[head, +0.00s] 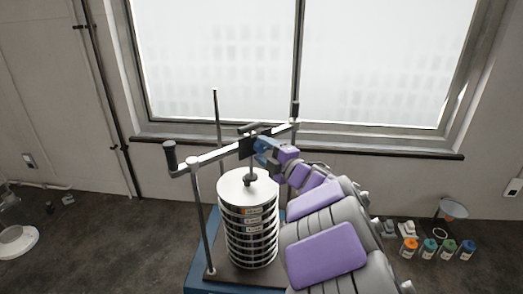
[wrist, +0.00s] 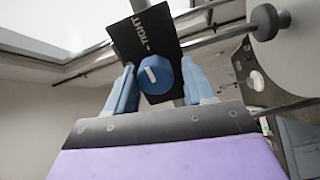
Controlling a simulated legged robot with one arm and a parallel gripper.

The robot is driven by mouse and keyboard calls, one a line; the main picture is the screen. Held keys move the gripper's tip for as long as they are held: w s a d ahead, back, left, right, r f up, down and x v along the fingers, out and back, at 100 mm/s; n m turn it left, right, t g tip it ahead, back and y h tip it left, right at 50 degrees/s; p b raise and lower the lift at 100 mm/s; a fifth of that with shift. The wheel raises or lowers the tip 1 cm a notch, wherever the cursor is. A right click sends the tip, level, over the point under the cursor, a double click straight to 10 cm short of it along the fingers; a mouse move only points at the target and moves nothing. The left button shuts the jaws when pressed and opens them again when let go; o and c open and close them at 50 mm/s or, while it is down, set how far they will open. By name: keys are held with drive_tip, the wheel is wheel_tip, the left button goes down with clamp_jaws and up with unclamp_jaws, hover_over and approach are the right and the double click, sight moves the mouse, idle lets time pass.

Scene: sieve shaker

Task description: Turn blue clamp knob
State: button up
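The blue clamp knob (wrist: 155,75) is round with a white pointer line and sits on a black plate (wrist: 145,38) with partly legible white lettering. In the wrist view my gripper (wrist: 157,84) has its two blue fingers spread, one on each side of the knob. The left finger looks very near the knob's edge; whether either finger touches it I cannot tell. In the head view my gripper (head: 262,146) is at the black plate (head: 246,147) on the clamp bar (head: 222,152), and the knob is hidden there.
Below the bar stands a stack of round metal sieves (head: 250,228) on a blue-edged base (head: 215,278). Upright rods (head: 202,220) and a black handle (head: 170,154) flank it. Several colored-lid jars (head: 428,248) and a funnel (head: 453,209) are at the right. A window is behind.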

drive_tip(key=shift+o, duration=1.3)
drive_tip(key=shift+w+d, duration=0.1)
drive_tip(key=shift+d, duration=0.1)
drive_tip(key=shift+r, duration=0.1)
drive_tip(key=v, duration=1.7)
drive_tip(key=shift+s, duration=0.2)
